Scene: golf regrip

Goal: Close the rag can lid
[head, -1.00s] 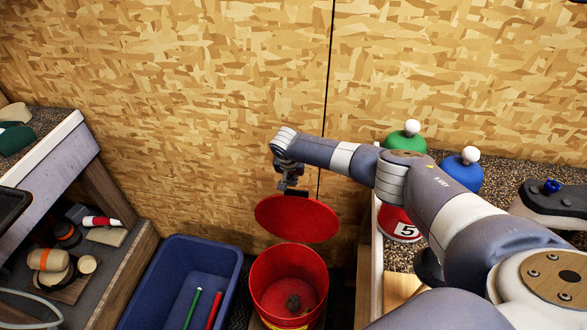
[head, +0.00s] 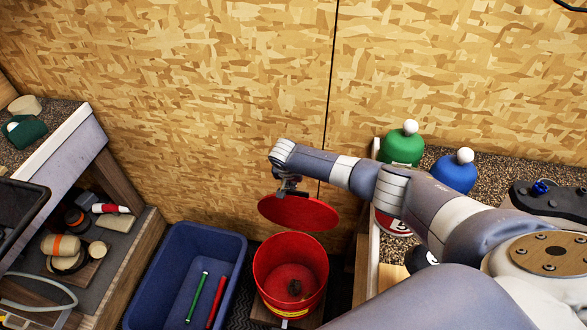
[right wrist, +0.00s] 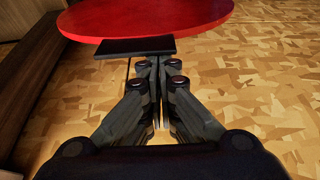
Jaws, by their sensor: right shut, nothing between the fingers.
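My right gripper (head: 290,187) is at the lid's upper back edge. In the right wrist view my right gripper (right wrist: 158,78) is shut and empty, its tips close to a dark tab (right wrist: 136,46) on the edge of the red lid (right wrist: 145,18). I cannot tell if they touch. My left gripper is not in view.
A blue bin (head: 185,275) with a green and a red grip stands left of the can. A bench at right holds a green bottle (head: 401,150) and a blue bottle (head: 455,174). A shelf unit is at left. The board wall (head: 200,90) is close behind the lid.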

